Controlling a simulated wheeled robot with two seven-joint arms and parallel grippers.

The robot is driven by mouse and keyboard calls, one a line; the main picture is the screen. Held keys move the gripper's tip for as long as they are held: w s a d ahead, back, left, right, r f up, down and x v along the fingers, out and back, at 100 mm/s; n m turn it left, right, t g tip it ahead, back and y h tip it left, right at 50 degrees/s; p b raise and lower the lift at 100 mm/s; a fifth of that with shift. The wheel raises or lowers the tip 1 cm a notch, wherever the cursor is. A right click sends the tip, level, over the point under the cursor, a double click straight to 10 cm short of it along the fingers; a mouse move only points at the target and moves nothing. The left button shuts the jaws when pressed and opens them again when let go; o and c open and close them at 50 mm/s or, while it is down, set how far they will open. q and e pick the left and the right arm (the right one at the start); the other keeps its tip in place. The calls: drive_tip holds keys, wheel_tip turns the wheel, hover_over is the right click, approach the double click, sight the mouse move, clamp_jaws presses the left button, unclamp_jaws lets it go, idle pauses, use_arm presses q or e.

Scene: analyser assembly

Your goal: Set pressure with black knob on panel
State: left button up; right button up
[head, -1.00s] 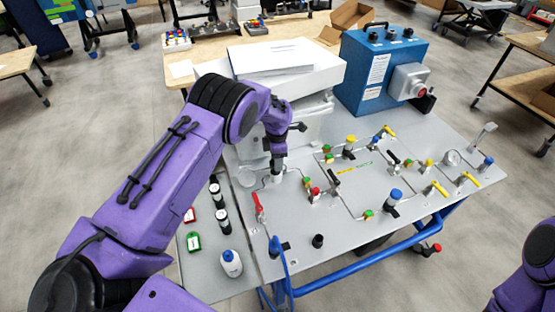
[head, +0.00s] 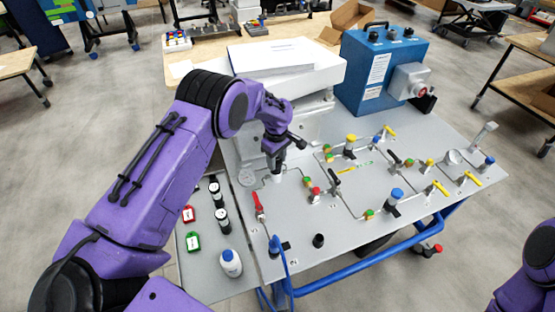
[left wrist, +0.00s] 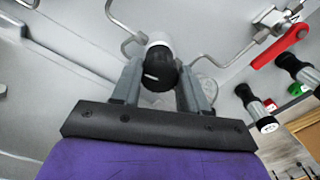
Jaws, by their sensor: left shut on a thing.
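The grey panel (head: 330,228) lies on the table with pipes, valves and knobs on it. My left gripper (head: 277,172) points down at the panel's left part. In the left wrist view, the left gripper's fingers (left wrist: 157,85) are shut on the black knob (left wrist: 160,70), one on each side. The knob has a white mark and sits on a white cylindrical body (left wrist: 159,40). In the head view the gripper mostly hides the knob. My right gripper is out of view.
A red-handled valve (head: 259,206) stands just in front of the gripper; its red handle also shows in the left wrist view (left wrist: 279,44). Black-and-white cylinders (head: 222,220) and a white bottle (head: 231,263) stand at left. A blue box (head: 378,72) stands behind.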

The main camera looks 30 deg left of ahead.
use_arm(q)
drive_tip(key=m, duration=0.4)
drive_tip(key=shift+w+a+r, duration=0.15)
drive_tip(key=shift+a+r, duration=0.1)
drive_tip(key=m, duration=0.5)
drive_tip(key=shift+b, duration=0.4)
drive_tip(key=m, duration=0.3)
drive_tip(key=shift+m, duration=0.3)
drive_tip(key=m+b, duration=0.1)
drive_tip(key=m, duration=0.3)
drive_tip(key=shift+m, duration=0.3)
drive_tip(key=m, duration=0.4)
drive_tip(key=shift+m, duration=0.3)
drive_tip(key=m+b, duration=0.1)
drive_tip(key=m, duration=0.2)
drive_tip(key=shift+m, duration=0.3)
drive_tip(key=m, duration=0.4)
drive_tip(key=shift+b, duration=0.3)
drive_tip(key=shift+m, duration=2.1)
drive_tip(key=shift+b, duration=0.3)
